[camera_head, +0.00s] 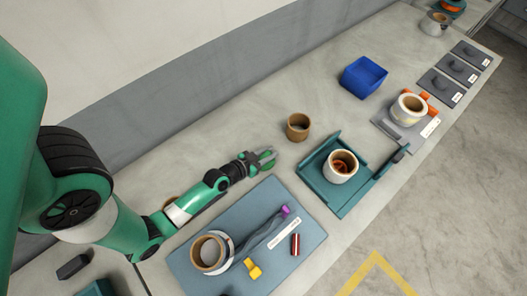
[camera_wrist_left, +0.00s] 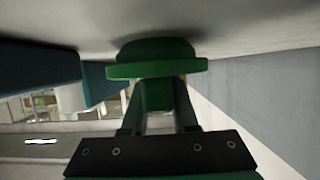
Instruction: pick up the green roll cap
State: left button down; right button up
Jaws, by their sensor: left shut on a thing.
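The green roll cap (camera_wrist_left: 155,66) has a wide flange and a narrower stem. In the left wrist view its stem sits between the fingers of my left gripper (camera_wrist_left: 157,112), which is shut on it. A dark shadow on the grey counter lies close against the cap; I cannot tell whether the two touch. In the head view my left gripper (camera_head: 264,161) is over the counter, beyond the far edge of the blue-grey mat, and the cap is small and hard to separate from the green arm there. My right gripper is not in view.
A brown roll (camera_head: 298,127) stands just right of the gripper. A teal tray (camera_head: 316,178) holds a cream roll (camera_head: 341,167). A blue bin (camera_head: 363,77) is farther back. The blue-grey mat (camera_head: 200,277) bears a roll, a purple-ended item and small pieces.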

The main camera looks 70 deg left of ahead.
aim_at(267, 151)
pick_arm(q)
jog(key=shift+r+p, duration=0.35)
jog(key=shift+r, duration=0.2)
notch_tip(267, 151, up, 3)
jog(key=shift+p, duration=0.9)
jog(key=d+r+p, duration=0.1)
jog(key=s+d+r+p, duration=0.2)
jog(key=r+p, duration=0.1)
jog(key=s+d+r+b, duration=0.1)
jog(key=s+d+r, duration=0.4)
jog(key=d, duration=0.3)
jog(key=shift+s+d, duration=0.15)
jog(key=shift+s, duration=0.5)
